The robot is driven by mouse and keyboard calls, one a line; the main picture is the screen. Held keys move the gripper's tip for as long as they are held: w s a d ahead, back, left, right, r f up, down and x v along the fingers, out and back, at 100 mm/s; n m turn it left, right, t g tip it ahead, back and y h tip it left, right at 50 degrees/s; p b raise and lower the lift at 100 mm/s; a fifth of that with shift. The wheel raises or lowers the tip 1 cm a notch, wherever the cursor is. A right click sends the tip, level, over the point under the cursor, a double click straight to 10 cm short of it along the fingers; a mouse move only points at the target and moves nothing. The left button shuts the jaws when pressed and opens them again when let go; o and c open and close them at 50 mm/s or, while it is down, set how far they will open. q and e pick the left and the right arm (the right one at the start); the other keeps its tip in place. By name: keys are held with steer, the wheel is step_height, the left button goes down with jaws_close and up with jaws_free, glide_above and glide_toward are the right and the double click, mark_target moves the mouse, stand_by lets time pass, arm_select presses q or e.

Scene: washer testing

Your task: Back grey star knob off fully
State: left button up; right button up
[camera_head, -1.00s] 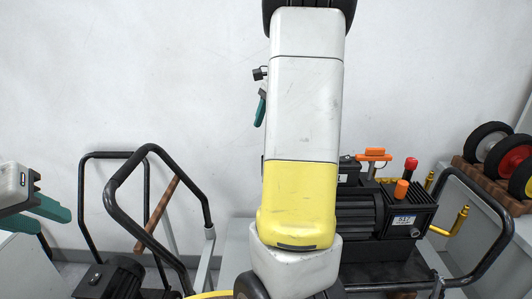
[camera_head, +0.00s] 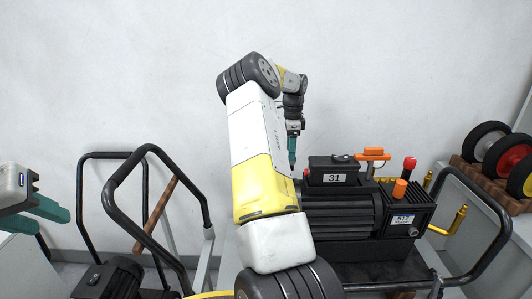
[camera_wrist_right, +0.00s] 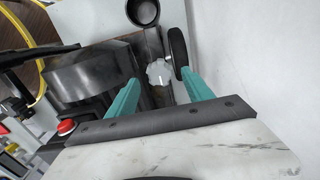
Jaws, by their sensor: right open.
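A light grey star knob (camera_wrist_right: 160,73) shows in the right wrist view, beyond my right gripper (camera_wrist_right: 159,80) and between the lines of its two teal fingers. The fingers are apart and nothing is held. In the head view my right gripper (camera_head: 292,152) points down behind the black pump (camera_head: 345,212), above its left end. The knob is not visible in the head view. My left gripper (camera_head: 50,214) is at the left edge of the head view, away from the pump; its finger gap is unclear.
A black wheel-like disc (camera_wrist_right: 178,52) and a dark round cup (camera_wrist_right: 142,12) are close to the knob. The pump carries an orange handle (camera_head: 374,153), a red cap (camera_head: 410,164) and an orange cap (camera_head: 400,188). A black cart handle (camera_head: 475,180) rises at right.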

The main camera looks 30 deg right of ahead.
steer(key=shift+f, duration=1.4)
jaws_close()
